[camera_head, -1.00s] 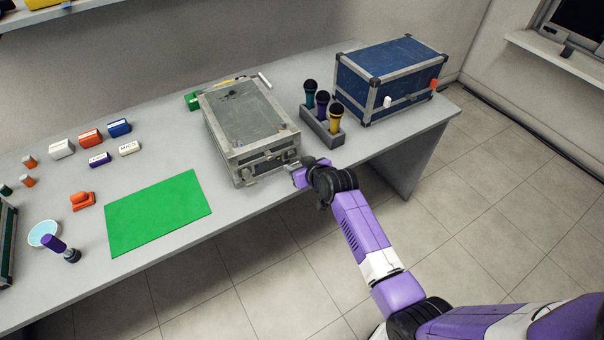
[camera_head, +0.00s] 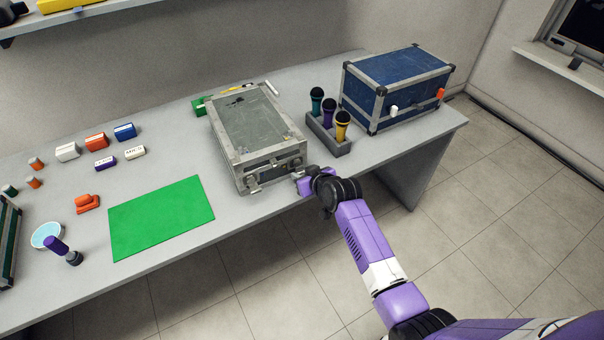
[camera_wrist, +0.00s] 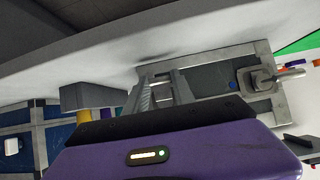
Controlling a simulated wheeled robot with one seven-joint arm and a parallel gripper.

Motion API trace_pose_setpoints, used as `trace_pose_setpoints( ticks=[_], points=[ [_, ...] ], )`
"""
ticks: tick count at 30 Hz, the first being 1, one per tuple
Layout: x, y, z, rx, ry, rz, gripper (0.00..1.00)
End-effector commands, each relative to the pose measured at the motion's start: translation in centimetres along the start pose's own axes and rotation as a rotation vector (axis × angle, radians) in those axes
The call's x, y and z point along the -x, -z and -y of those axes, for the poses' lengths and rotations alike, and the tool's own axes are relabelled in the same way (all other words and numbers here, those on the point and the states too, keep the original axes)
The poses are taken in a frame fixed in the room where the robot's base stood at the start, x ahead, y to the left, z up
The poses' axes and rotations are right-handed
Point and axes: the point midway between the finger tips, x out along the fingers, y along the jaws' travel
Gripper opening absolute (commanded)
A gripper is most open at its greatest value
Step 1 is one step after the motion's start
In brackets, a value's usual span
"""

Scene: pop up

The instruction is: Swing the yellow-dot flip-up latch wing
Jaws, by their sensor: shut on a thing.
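A grey metal-edged case (camera_head: 258,122) lies on the table, with two latches on its front face. The left latch (camera_head: 252,182) stands free; in the wrist view this latch (camera_wrist: 262,79) has a blue dot beside it. My gripper (camera_head: 300,176) is at the right end of the case front. In the wrist view, my gripper's fingers (camera_wrist: 160,90) reach the case front and are shut on the wing of the other latch. The fingers mostly hide that wing, and I see no yellow dot.
A grey holder (camera_head: 330,142) with three microphones stands right of the case, close to my arm. A blue case (camera_head: 400,85) is farther right. A green mat (camera_head: 160,217) lies to the left. Floor is open in front of the table.

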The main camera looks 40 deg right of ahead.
Motion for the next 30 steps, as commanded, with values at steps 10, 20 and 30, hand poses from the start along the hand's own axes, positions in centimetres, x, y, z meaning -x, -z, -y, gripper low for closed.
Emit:
trace_pose_setpoints(
  ticks=[10, 20, 30],
  points=[
    [1.0, 0.0, -0.2, 0.000, -0.004, -0.007, 0.04],
    [1.7, 0.0, -0.2, 0.001, -0.003, -0.008, 0.05],
    [1.9, -0.2, -0.1, 0.000, -0.003, -0.007, 0.04]
  ],
)
